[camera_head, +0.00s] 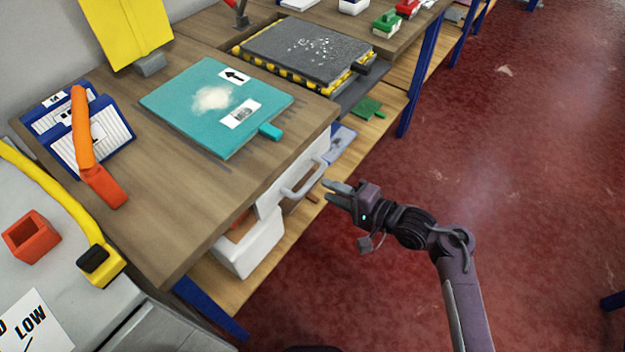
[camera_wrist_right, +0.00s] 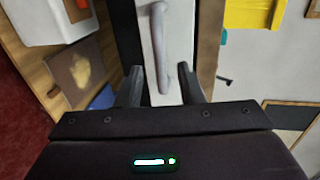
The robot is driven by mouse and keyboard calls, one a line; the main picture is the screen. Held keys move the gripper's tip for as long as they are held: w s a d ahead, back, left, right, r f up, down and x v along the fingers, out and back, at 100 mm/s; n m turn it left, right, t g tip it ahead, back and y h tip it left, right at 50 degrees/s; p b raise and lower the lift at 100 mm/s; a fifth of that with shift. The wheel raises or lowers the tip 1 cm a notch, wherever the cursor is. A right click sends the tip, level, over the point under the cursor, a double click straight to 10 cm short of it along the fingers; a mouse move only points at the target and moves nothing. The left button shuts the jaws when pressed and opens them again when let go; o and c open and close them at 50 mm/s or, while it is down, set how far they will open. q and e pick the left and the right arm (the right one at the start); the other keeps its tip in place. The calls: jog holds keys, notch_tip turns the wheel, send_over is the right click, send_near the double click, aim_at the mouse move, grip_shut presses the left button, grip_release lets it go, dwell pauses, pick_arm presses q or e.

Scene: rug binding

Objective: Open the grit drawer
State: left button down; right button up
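The drawer has a white front (camera_head: 277,194) under the edge of the brown wooden workbench, and the front looks flush with the bench. A light grey bar handle (camera_head: 306,181) is fixed to it. In the right wrist view the handle (camera_wrist_right: 159,45) runs down the white front (camera_wrist_right: 180,35), and its near end lies between my two fingers. My right gripper (camera_head: 329,191) is open and empty, just right of the handle in the head view; its fingers (camera_wrist_right: 160,84) look apart from the handle. My left gripper is not in view.
A white bin (camera_head: 250,247) stands on the lower shelf below the drawer. A teal board (camera_head: 190,90) with pale powder lies on the bench. A dark grey slab (camera_head: 300,45) with yellow-black edges lies behind. The red floor right of the bench is clear.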

aim_at(312, 184)
jog(key=x, duration=0.7)
jog(key=shift+a, duration=0.15)
grip_shut()
